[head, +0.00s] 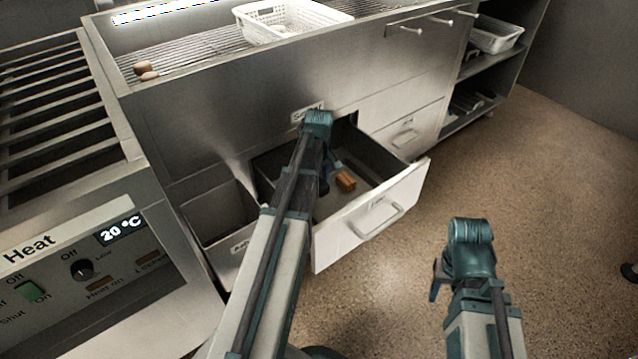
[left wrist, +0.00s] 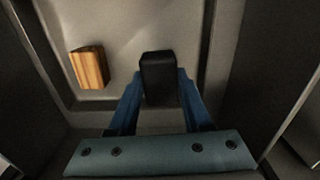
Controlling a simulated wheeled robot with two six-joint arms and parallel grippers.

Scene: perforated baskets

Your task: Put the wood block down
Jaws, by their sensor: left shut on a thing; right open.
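A wood block (head: 346,180), orange-brown with visible grain, lies in the open drawer (head: 385,218). It also shows in the left wrist view (left wrist: 89,67), to the left of the fingers and apart from them. My left gripper (head: 333,169) reaches down into the drawer beside it. In the left wrist view my left gripper (left wrist: 158,90) is shut on a dark block (left wrist: 158,72), held between the blue fingertips. I cannot tell whether the dark block touches the drawer floor. My right gripper (head: 436,282) is open and empty, over the floor outside the drawer.
A second open drawer (head: 215,215) is to the left, partly behind my left arm. A white perforated basket (head: 290,20) and small brown items (head: 146,70) are on the rack above. A heat control panel (head: 85,265) stands at left.

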